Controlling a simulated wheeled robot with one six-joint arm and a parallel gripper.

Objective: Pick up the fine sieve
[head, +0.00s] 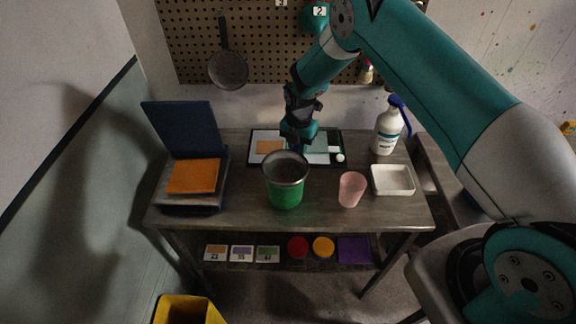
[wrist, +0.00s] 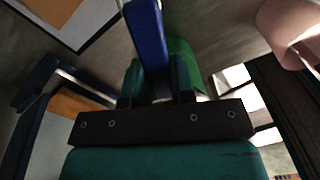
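The fine sieve (head: 286,166) shows in the head view as a grey bowl resting in the mouth of the green bucket (head: 285,196) on the table. Its blue handle (wrist: 147,35) shows in the wrist view, running between my fingers. My gripper (head: 298,142) is just behind the bucket's rim in the head view and hides the handle there. In the wrist view the fingers of my gripper (wrist: 156,82) lie against both sides of the handle, with no clear gap. Part of the green bucket (wrist: 190,58) shows behind them.
A pink cup (head: 351,189), a white tray (head: 393,180) and a spray bottle (head: 387,131) stand to the right. A dark case with an orange sheet (head: 195,176) is at the left. A framed board (head: 258,136) lies behind the bucket. A dark pan (head: 228,70) hangs on the pegboard.

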